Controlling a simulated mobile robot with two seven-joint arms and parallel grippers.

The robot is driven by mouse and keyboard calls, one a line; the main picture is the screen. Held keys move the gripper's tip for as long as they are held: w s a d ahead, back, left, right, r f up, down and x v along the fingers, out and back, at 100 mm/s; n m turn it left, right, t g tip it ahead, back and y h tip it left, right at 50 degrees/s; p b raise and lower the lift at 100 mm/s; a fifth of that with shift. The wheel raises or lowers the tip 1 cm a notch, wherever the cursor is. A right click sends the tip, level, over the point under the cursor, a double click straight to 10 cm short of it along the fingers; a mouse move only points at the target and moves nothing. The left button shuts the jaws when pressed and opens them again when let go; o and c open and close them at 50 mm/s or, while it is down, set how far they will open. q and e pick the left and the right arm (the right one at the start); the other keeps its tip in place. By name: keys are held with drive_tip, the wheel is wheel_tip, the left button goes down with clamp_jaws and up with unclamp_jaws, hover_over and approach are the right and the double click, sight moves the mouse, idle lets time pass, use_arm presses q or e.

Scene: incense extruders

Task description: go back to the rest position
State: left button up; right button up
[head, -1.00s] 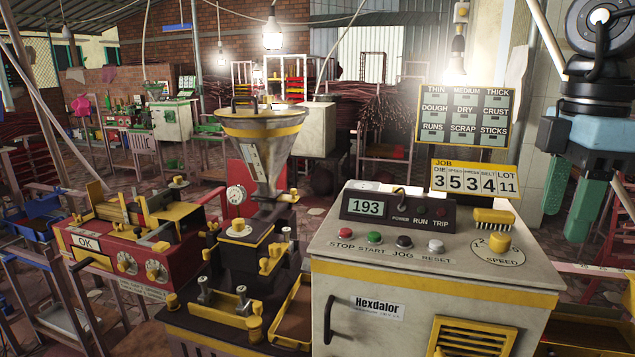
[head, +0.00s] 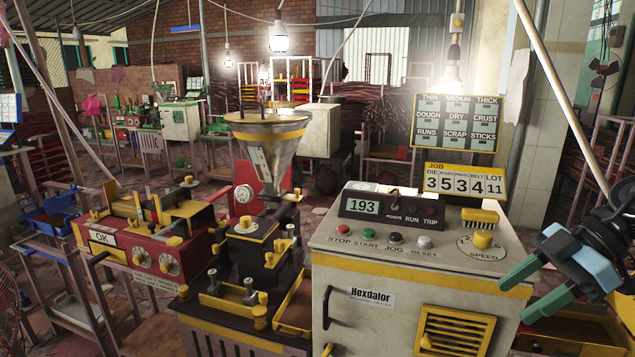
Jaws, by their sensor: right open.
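My right gripper (head: 512,294) is at the right edge of the head view, with its two green fingers spread apart and nothing between them. It is beside the right side of the white control cabinet (head: 371,309) and appears apart from it. My left gripper is not in view. The cabinet top carries a display reading 193 (head: 362,206), a row of buttons (head: 367,236) and a yellow speed knob (head: 483,239). A yellow brush (head: 480,216) lies at the back of the top.
An extruder with a metal hopper (head: 268,158) stands left of the cabinet. A red machine marked OK (head: 103,237) is further left. A job board (head: 464,182) and a sign rack (head: 456,121) rise behind the cabinet. A wooden tray (head: 575,330) is low at the right.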

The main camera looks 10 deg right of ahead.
drive_tip(key=s+a+f+m+t+h+p, duration=0.15)
drive_tip(key=s+f+m+t, duration=0.35)
drive_tip(key=f, duration=0.8)
drive_tip(key=s+f+m+t+h+p, duration=0.1)
drive_tip(key=s+f+m+t+p, duration=0.35)
drive_tip(key=f, duration=0.85)
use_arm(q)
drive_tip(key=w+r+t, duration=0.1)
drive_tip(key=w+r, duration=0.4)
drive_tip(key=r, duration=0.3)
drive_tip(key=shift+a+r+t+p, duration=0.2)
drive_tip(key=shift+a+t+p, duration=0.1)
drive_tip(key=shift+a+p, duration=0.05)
use_arm(e)
drive_tip(key=s+a+f+m+g+h, duration=0.1)
drive_tip(key=s+a+f+h, duration=0.1)
drive_tip(key=s+a+f, duration=0.4)
drive_tip(key=s+a+f+m+g+h, duration=0.2)
drive_tip(key=s+a+f, duration=0.4)
drive_tip(key=s+a, duration=0.4)
drive_tip(key=shift+s+a, duration=0.25)
drive_tip(key=shift+s, duration=0.5)
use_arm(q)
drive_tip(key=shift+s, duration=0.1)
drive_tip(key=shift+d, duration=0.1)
